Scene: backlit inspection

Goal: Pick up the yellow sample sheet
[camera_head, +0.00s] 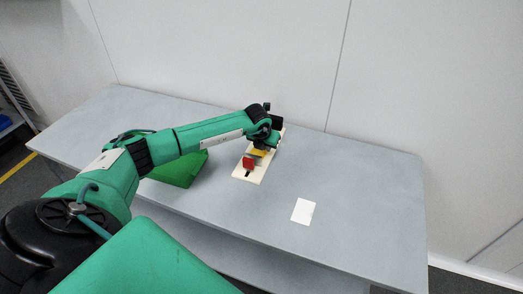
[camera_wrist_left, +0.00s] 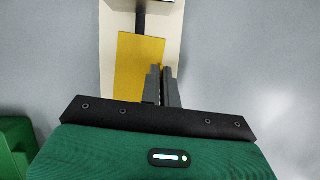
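The yellow sample sheet (camera_wrist_left: 137,62) lies on a cream board (camera_wrist_left: 176,28) in the left wrist view. In the head view a small yellow part of the sheet (camera_head: 259,153) shows under my left wrist, on the cream board (camera_head: 243,175). My left gripper (camera_wrist_left: 161,69) has its two grey fingers close together, with only a thin gap between them. Their tips overlap the right edge of the sheet in the picture. I see nothing held between them. In the head view the fingers are mostly hidden by the wrist. My right gripper is not in view.
A red piece (camera_head: 248,163) sits on the board near the sheet. A dark strip (camera_wrist_left: 140,17) runs along the board beyond the sheet. A green box (camera_head: 178,171) stands to the left on the grey table (camera_head: 360,190). A white card (camera_head: 303,211) lies at right, with clear table around it.

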